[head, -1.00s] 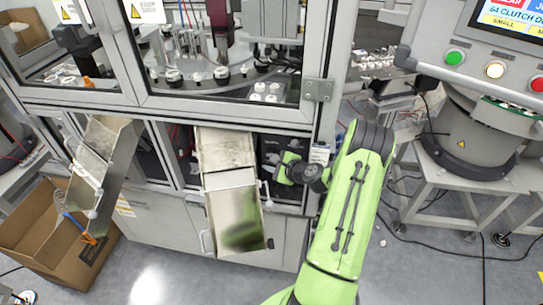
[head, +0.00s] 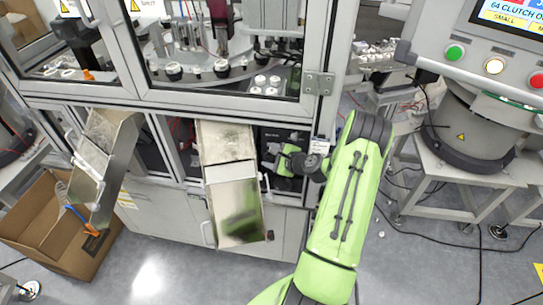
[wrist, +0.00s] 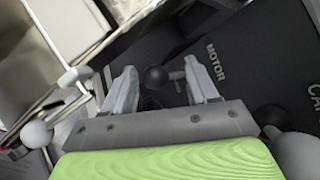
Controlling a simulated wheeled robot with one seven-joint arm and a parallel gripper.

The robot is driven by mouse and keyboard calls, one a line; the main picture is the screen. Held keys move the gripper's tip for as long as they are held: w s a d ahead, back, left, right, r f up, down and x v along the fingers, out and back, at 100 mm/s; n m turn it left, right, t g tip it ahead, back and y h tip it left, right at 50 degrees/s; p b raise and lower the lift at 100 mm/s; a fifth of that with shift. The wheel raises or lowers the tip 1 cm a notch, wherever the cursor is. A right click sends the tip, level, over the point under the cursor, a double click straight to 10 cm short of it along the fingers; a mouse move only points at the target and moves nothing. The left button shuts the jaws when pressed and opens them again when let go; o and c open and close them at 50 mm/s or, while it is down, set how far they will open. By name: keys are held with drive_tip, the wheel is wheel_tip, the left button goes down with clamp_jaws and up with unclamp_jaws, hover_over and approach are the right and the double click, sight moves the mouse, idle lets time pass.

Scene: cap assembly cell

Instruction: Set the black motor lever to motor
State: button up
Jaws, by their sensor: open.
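The black motor lever (wrist: 156,77) has a round black knob on a short rod. In the wrist view the knob shows between the two grey fingers of my open gripper (wrist: 162,86), with gaps on both sides. The printed word MOTOR (wrist: 215,61) is on the dark panel (wrist: 250,65) just right of the fingers. In the head view my gripper (head: 268,158) is at the dark panel opening, right of the metal chute. The lever cannot be made out there. Which way the lever is set is not clear.
A metal chute (head: 232,190) stands close left of my gripper, and a second chute (head: 95,165) is further left above a cardboard box (head: 75,245). Another black knob (wrist: 272,117) sits right of my gripper in the wrist view. Open floor lies in front.

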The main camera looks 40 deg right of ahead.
drive_tip(key=v, duration=1.5)
drive_tip(key=shift+s+b, duration=0.3)
drive_tip(key=shift+s, duration=0.05)
drive_tip(key=shift+r, duration=0.1)
